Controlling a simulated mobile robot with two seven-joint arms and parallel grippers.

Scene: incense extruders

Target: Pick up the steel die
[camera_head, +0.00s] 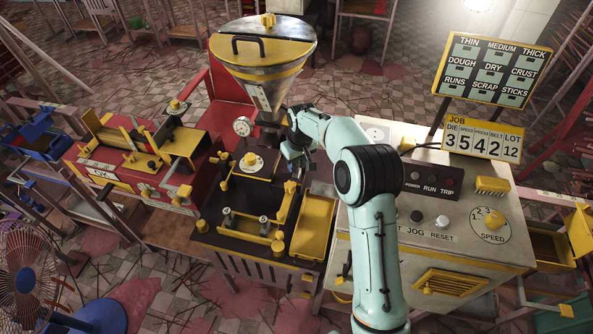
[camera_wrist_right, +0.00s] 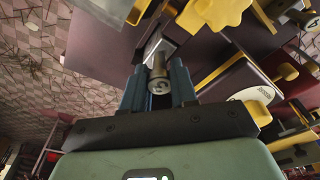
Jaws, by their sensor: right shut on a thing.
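The steel die (camera_wrist_right: 158,78) is a small grey metal cylinder with a dark mark on its end face. In the right wrist view it sits between the two blue-grey fingers of my right gripper (camera_wrist_right: 158,92), which is shut on it. In the head view my right gripper (camera_head: 291,165) is below the hopper, over the right rear part of the dark extruder bed (camera_head: 240,198). The die cannot be made out clearly there, as the gripper and arm cover that spot. My left gripper is not in view.
A steel hopper (camera_head: 262,75) with a yellow rim stands just behind my right gripper. A yellow tray (camera_head: 313,228) lies beside the bed. The control cabinet (camera_head: 440,245) is at right, a red machine (camera_head: 140,180) at left. A fan (camera_head: 25,265) stands at lower left.

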